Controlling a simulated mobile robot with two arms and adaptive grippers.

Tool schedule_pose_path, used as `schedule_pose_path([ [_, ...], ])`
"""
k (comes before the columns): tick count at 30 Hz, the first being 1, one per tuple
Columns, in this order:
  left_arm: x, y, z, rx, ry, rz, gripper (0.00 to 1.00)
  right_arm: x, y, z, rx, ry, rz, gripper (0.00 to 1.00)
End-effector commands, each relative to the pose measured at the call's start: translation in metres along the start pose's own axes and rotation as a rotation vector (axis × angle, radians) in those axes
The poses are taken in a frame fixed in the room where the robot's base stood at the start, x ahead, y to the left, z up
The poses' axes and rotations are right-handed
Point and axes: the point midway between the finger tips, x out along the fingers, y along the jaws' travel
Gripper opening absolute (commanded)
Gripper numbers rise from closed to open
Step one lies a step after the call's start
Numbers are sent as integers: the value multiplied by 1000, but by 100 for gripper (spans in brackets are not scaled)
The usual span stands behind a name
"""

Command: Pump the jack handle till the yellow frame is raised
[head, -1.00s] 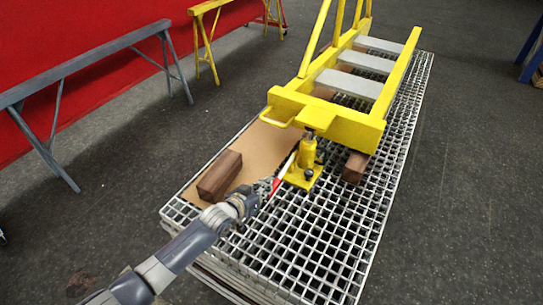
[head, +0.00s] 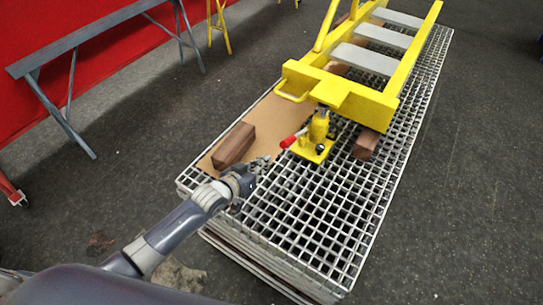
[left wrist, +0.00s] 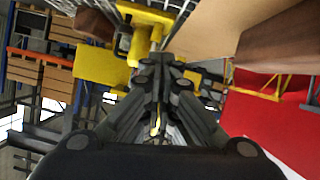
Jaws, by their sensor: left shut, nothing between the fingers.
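The yellow frame (head: 352,98) lies with its near end above the metal grating (head: 270,262). The yellow bottle jack (head: 319,128) stands on the grating under the frame's near crossbar. Its handle (head: 290,140) has a red end and points left, towards my left gripper. My left gripper (head: 263,163) is shut and empty, a little to the left of and below the handle's red end, apart from it. In the left wrist view my left gripper (left wrist: 158,65) is seen with its fingers together, and the yellow jack (left wrist: 140,40) shows beyond them. My right gripper is in neither view.
A dark wooden block (head: 234,145) stands on the brown board (head: 268,120) left of the jack. Another block (head: 366,144) sits under the frame at right. A grey trestle (head: 90,40) stands at left. The grating's near part is clear.

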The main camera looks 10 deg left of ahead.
Motion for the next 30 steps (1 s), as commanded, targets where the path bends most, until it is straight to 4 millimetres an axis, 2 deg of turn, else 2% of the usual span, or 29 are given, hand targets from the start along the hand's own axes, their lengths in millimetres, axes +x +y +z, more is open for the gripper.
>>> schedule_pose_path([
  [3,-19,-1,8,0,-1,0,0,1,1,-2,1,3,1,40],
  [9,-36,-2,12,0,1,0,0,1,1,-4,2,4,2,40],
  [30,-38,-2,12,0,4,1,0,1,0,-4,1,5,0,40],
])
